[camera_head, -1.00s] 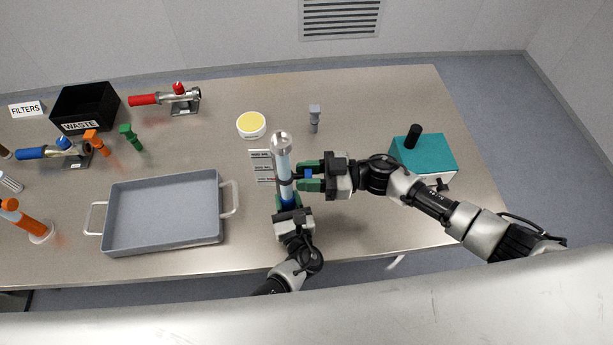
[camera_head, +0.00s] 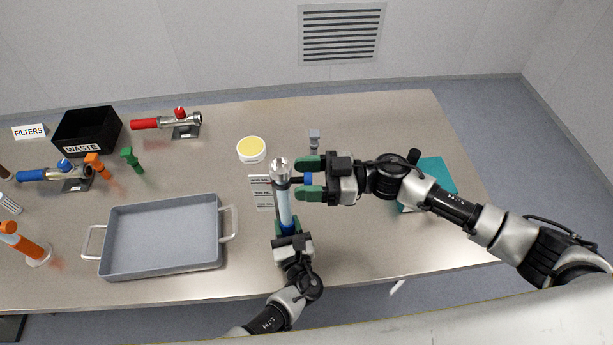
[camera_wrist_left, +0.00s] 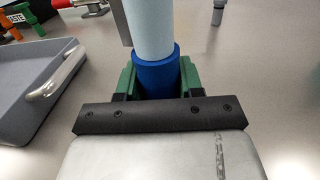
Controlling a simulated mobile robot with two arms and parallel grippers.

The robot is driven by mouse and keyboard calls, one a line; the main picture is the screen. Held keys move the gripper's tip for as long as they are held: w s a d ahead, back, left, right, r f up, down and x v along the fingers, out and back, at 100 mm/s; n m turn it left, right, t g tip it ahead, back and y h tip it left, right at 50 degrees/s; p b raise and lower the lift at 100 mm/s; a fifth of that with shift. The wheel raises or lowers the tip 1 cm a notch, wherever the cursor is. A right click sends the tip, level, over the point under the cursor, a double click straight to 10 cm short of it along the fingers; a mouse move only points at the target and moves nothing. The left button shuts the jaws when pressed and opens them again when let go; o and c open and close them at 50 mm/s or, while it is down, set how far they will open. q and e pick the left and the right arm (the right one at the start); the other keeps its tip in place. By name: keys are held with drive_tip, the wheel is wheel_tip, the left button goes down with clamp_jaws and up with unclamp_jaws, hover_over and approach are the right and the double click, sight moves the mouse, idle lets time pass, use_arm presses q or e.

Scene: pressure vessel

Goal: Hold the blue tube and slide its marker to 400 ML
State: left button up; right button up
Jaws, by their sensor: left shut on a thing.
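The pale tube (camera_head: 285,212) stands upright near the table's front, with a clear cap on top and a blue lower end (camera_wrist_left: 158,73). My left gripper (camera_head: 290,240) is shut around that blue end; its green fingers also show in the left wrist view (camera_wrist_left: 155,80). A dark marker ring (camera_head: 283,185) sits around the tube close below the cap. My right gripper (camera_head: 311,179) is at the ring's right side, its green fingers apart above and below a blue piece (camera_head: 308,179). The tube's scale is too small to read.
A grey tray (camera_head: 160,270) lies left of the tube. A yellow-topped round dish (camera_head: 251,150) and a grey fitting (camera_head: 314,138) stand farther back. A teal block (camera_head: 438,175) is partly behind my right arm.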

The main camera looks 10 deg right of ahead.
use_arm(q)
drive_tip(key=shift+f, duration=0.1)
use_arm(e)
drive_tip(key=s+d, duration=0.1)
drive_tip(key=d, duration=1.1)
use_arm(q)
drive_tip(key=o, duration=1.1)
drive_tip(key=s, duration=0.4)
drive_tip(key=s+d, duration=0.1)
drive_tip(key=s, duration=0.7)
drive_tip(key=shift+d, duration=0.35)
